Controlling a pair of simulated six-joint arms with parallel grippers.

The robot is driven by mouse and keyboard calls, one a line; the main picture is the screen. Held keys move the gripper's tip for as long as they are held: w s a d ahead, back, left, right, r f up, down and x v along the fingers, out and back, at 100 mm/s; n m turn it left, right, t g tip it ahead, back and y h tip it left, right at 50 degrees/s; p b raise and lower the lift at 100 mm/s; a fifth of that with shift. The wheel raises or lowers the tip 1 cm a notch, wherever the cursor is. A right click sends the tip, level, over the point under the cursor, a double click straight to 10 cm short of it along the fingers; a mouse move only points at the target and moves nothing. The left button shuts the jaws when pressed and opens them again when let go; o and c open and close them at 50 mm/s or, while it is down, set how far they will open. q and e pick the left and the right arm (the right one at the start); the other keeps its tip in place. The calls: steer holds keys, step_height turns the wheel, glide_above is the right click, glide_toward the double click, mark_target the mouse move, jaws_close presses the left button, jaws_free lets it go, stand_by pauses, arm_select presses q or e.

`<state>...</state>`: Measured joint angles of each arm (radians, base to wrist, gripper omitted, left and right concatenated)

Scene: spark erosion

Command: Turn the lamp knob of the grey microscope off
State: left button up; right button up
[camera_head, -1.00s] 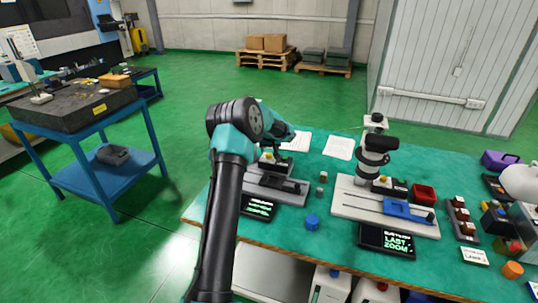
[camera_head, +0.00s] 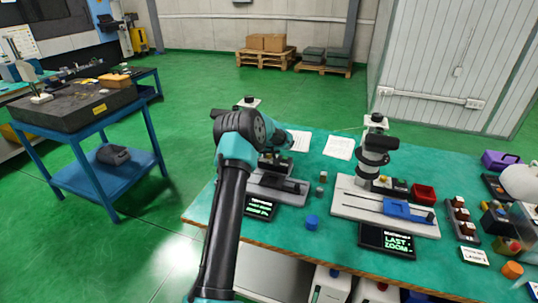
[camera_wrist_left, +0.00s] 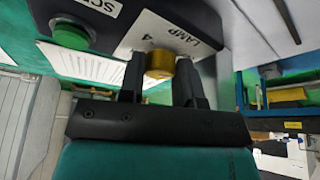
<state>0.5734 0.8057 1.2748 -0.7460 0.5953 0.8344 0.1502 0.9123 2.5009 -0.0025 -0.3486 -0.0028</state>
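The grey microscope (camera_head: 275,190) stands on the bench in the head view, its upper part largely hidden behind my left arm. Its lamp knob is hidden there. In the left wrist view the lamp knob is a short brass cylinder (camera_wrist_left: 160,65) beside a plate marked "LAMP 4" (camera_wrist_left: 172,35). My left gripper (camera_wrist_left: 161,82) has one black finger on each side of the knob, and the fingers look closed against it. In the head view my left arm covers its own fingertips. My right gripper is in neither view.
A green button (camera_wrist_left: 72,34) on a dark housing is close to the left finger. A second microscope (camera_head: 372,160) on a white base stands to the right. A blue cap (camera_head: 311,222) and small grey blocks lie between them. Paper sheets (camera_head: 339,148) lie behind.

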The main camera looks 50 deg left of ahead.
arm_select(q)
steer(key=c, duration=0.4)
steer(key=shift+w+n+g, duration=0.1)
steer(key=shift+n+g, duration=0.4)
steer(key=shift+n, duration=1)
steer(key=o, duration=0.9)
steer(key=shift+o, duration=0.2)
steer(key=shift+d+r, duration=0.1)
